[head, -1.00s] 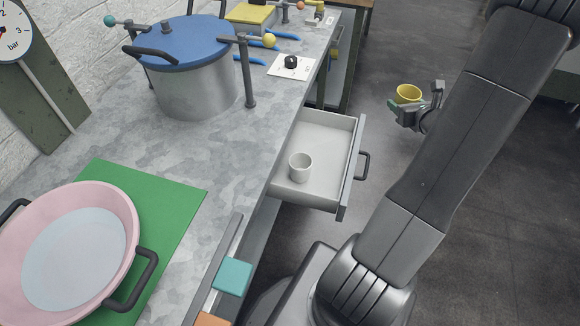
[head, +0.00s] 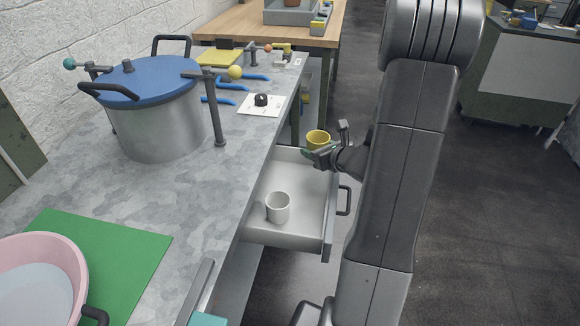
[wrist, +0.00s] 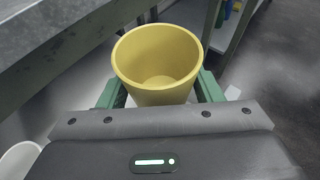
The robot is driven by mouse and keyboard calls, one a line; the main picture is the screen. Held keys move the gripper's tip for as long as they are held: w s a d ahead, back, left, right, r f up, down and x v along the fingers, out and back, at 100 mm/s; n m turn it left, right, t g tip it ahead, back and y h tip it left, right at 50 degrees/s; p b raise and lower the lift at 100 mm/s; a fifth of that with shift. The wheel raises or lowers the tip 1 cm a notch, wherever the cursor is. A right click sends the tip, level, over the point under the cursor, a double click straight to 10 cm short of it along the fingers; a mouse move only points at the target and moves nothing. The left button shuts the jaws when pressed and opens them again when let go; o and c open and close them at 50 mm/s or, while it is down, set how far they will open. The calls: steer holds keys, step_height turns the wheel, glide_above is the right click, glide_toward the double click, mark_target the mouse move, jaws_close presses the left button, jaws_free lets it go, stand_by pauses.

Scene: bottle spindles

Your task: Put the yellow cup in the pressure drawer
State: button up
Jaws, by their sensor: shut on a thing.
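The yellow cup (head: 318,138) is upright in my gripper (head: 322,152). In the wrist view the yellow cup (wrist: 157,62) sits between the green fingers of my gripper (wrist: 160,88), which is shut on it. In the head view the cup appears over the far right part of the open drawer (head: 300,226); its exact height above it is hard to tell. The drawer is pulled out from under the bench and a white cup (head: 278,207) stands upright in it. The white cup's rim also shows at the lower left of the wrist view (wrist: 18,160).
The grey bench (head: 185,195) runs along the left, its edge beside the drawer. On it stand a blue-lidded pot (head: 160,125), a dial card (head: 262,104) and a pink pan (head: 45,275) on a green mat (head: 120,262). Open floor (head: 480,200) lies to the right.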

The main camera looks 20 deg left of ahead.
glide_above(291, 175)
steer(key=f, duration=0.1)
steer(key=d+f+b, duration=0.1)
steer(key=f, duration=0.1)
steer(key=shift+b, duration=0.3)
step_height(291, 175, down, 4)
steer(key=shift+a+r+b, duration=0.1)
steer(key=shift+b, duration=0.6)
steer(key=shift+a, duration=0.4)
steer(key=shift+f+b, duration=0.4)
steer(key=shift+f, duration=0.05)
steer(key=shift+f+b, duration=0.3)
steer(key=shift+b, duration=0.1)
